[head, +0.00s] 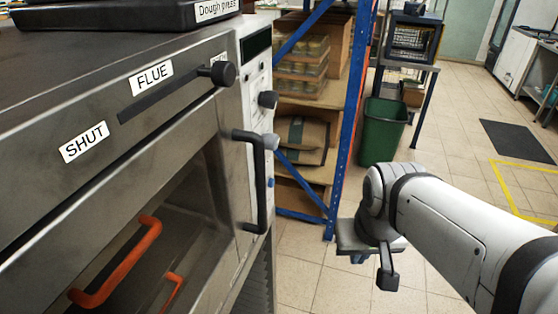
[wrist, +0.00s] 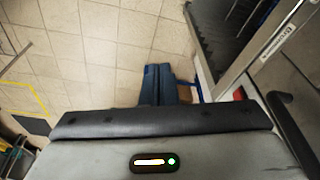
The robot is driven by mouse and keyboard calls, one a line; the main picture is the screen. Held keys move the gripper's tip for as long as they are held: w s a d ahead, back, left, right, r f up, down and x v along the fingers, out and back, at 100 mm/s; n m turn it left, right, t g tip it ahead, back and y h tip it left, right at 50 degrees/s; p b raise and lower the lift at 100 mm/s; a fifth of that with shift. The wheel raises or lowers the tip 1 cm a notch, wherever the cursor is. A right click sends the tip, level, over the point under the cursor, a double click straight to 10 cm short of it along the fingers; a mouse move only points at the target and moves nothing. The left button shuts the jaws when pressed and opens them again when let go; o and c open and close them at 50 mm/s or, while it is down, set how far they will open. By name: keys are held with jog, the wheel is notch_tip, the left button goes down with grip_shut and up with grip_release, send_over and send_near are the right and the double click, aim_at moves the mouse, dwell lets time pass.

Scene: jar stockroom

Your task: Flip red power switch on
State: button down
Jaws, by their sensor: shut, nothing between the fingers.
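I cannot make out a red power switch in either view. The steel oven (head: 150,120) fills the left of the head view. Its narrow front control panel (head: 257,80) carries a dark display (head: 257,45), a black knob (head: 268,99), a grey knob (head: 271,141) and a small blue part (head: 270,182). My gripper (head: 388,280) is right of the oven, apart from it and over the floor. In the wrist view my gripper (wrist: 158,70) is shut and empty, with floor tiles behind it.
A black door handle (head: 262,185) juts from the oven. A lever with a black knob (head: 223,73) sits by the FLUE label (head: 151,77). Orange handles (head: 120,265) show lower left. A blue-framed shelf (head: 345,130) and green bin (head: 383,130) stand behind. Floor at right is open.

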jog(key=w+a+f+m+y+p, duration=0.1)
jog(key=w+m+y, duration=0.4)
jog(key=m, duration=0.6)
jog(key=w+a+f+m+t+y, duration=0.1)
jog(key=w+a+f+m+y, duration=0.1)
jog(key=w+m+y, duration=0.3)
jog(key=w+f+m, duration=0.1)
jog(key=w+m, duration=0.3)
jog(key=m, duration=0.2)
jog(key=shift+w+y+p, duration=0.2)
jog(key=shift+y+p, duration=0.1)
jog(key=shift+p, duration=0.05)
jog(key=a+r+x, duration=0.1)
jog(key=r+x, duration=0.1)
jog(key=x, duration=1.1)
jog(key=shift+w+a+r, duration=0.2)
jog(key=shift+a, duration=0.05)
